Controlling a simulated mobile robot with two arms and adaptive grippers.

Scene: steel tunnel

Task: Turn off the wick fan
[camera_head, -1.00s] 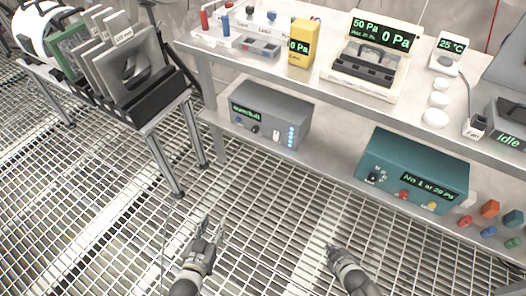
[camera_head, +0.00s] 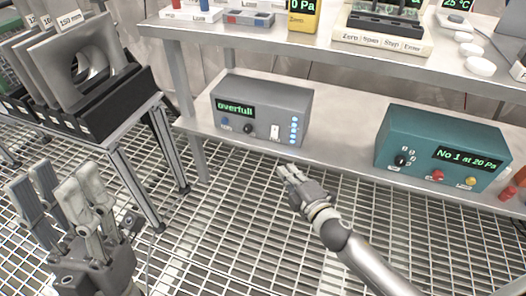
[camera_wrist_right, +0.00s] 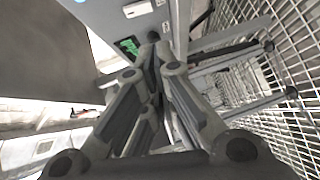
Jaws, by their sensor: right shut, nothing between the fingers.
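A grey control box (camera_head: 262,98) stands on the lower shelf, with a green display reading "overfull". The small labels are unreadable, so I cannot tell which control is the wick fan's. My right gripper (camera_head: 287,172) is shut and empty, apart from the box, in front of and below the switch. In the right wrist view its fingers (camera_wrist_right: 152,48) point toward the box's front. My left gripper (camera_head: 55,190) is open and empty at lower left.
A teal box (camera_head: 440,145) reading "No 1 at 20 Pa" stands to the right on the same shelf (camera_head: 340,145). The upper bench top (camera_head: 290,45) overhangs the shelf. A rack with grey plates (camera_head: 75,60) stands at left. The grated floor is clear.

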